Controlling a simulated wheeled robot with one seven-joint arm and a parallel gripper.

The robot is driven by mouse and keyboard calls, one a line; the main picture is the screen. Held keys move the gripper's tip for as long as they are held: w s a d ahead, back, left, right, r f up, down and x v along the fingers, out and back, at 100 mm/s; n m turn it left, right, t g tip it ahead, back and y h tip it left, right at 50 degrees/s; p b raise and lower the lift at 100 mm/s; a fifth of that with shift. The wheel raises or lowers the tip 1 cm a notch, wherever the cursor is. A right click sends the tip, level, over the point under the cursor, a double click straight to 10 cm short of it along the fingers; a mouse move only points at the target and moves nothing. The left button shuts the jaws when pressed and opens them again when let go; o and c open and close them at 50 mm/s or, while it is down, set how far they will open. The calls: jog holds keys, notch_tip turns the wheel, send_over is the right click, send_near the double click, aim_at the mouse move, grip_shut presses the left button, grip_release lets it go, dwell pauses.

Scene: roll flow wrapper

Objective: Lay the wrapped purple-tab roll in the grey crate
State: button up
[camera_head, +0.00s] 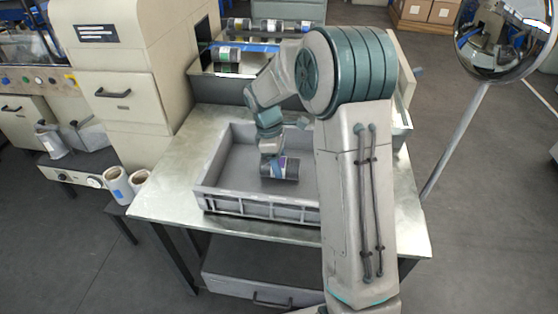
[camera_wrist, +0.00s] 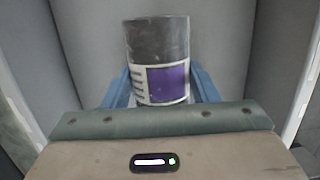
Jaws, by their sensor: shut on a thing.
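The purple-tab roll (camera_head: 280,168) is a dark cylinder with a white label and a purple patch. It also shows in the wrist view (camera_wrist: 158,50), between the blue fingers. My gripper (camera_head: 272,160) is shut on the roll and points down inside the grey crate (camera_head: 258,208). The crate is an open box on the metal table, and its grey inner walls surround the roll in the wrist view. I cannot tell whether the roll touches the crate floor. My arm hides the crate's right part.
A round mirror (camera_head: 503,38) on a pole stands at the right. The table's front left is bare.

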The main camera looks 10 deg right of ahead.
jog(key=shift+f+b, duration=0.3)
jog(key=shift+f, duration=0.35)
jog(key=o, duration=1.3)
jog(key=p+v, duration=0.2)
jog(key=v, duration=1.1)
jog(key=shift+r, duration=0.35)
jog(key=s+d+r+m+t+p, duration=0.1)
jog(key=s+r+m+p, duration=0.2)
jog(key=s, duration=0.5)
jog(key=s+r+m+t+y+p, duration=0.1)
jog(key=s+r+m+p, duration=0.3)
jog(key=s, duration=0.5)
jog(key=s+d+r+m+t+y+p, duration=0.1)
jog(key=s+r+m+t+p, duration=0.1)
jog(key=s+m, duration=0.4)
jog(key=shift+s+d+r+m+p, duration=0.2)
jog(key=shift+s+r+p, duration=0.2)
jog(key=shift+s+r, duration=0.25)
jog(key=shift+s+d+r+m+p, duration=0.1)
jog(key=shift+s+r+m+p, duration=0.1)
jog(key=shift+s+r+p, duration=0.3)
